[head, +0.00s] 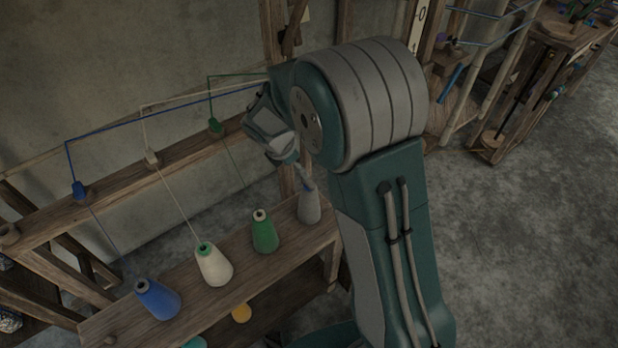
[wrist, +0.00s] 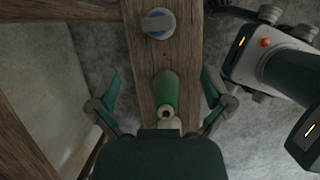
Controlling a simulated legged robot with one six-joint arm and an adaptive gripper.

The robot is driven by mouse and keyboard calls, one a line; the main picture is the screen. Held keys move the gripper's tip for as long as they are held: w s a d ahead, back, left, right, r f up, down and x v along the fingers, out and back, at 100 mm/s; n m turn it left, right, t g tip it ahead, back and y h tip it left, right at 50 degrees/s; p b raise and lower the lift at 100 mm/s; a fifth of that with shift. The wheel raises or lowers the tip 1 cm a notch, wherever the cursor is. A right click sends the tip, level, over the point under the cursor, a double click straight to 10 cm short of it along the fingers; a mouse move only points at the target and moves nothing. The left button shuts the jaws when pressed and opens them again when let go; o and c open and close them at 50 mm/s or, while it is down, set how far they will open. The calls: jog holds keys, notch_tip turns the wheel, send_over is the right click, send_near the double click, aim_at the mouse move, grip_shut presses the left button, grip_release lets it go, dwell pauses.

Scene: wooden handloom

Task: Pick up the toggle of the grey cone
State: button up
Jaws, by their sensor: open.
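The grey cone (head: 309,204) stands upright at the right end of the bench, its tip bluish. In the wrist view it seems to be the round grey shape with a blue centre (wrist: 158,23), seen from above. I cannot make out its toggle; my arm covers the rail's right part. My gripper (head: 285,160) hangs above and left of the grey cone in the head view. In the wrist view the gripper's fingers (wrist: 163,90) are spread with nothing held; the green cone (wrist: 167,88) shows between them, apparently farther below.
Blue (head: 158,299) and cream (head: 213,265) cones stand left along the bench (head: 110,322). Blue (head: 79,190), cream (head: 152,158) and green (head: 215,126) toggles sit along the rail (head: 110,191), with wires and threads near them. Open floor (head: 520,240) lies right.

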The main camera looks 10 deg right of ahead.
aim_at(308, 181)
jog(key=shift+n, duration=0.3)
jog(key=x, duration=0.4)
jog(key=a+x, duration=0.1)
jog(key=x, duration=0.1)
jog(key=shift+w+f, duration=0.1)
jog(key=shift+w, duration=0.1)
jog(key=x, duration=0.2)
jog(key=d+x, duration=0.1)
jog(key=x, duration=0.2)
jog(key=shift+w+f, duration=0.1)
jog(key=shift+f, duration=0.05)
jog(key=c, duration=0.8)
